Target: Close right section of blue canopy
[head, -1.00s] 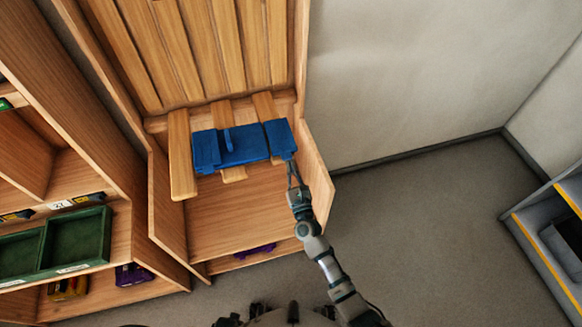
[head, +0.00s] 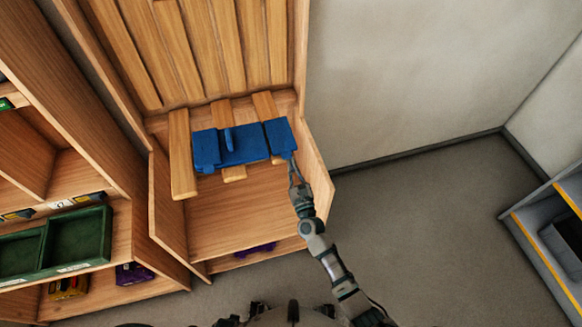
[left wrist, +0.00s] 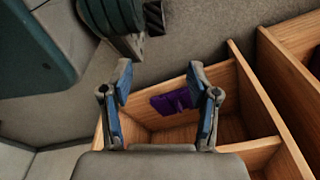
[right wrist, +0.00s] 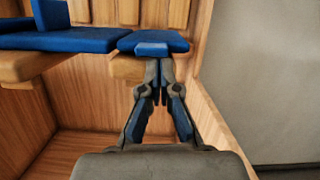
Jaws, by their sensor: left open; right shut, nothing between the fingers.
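The blue canopy (head: 243,145) lies across wooden slats in a wooden cabinet, with an upright blue piece standing on its wider left part. Its right section (head: 279,137) lies at the right end, beside the cabinet's right wall; it also shows in the right wrist view (right wrist: 165,38). My right gripper (head: 292,168) is shut and empty at the front edge of that section. In the right wrist view its fingertips (right wrist: 160,68) are just under the section's front tab; contact is not clear. My left gripper (left wrist: 160,78) is open and empty, seen only in the left wrist view.
A purple item (head: 256,249) lies low in the cabinet. A shelf unit with a green tray (head: 79,240) stands at the left. The cabinet's right side panel (head: 316,172) is close to my right arm. A grey shelf (head: 545,238) stands far right; the floor between is clear.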

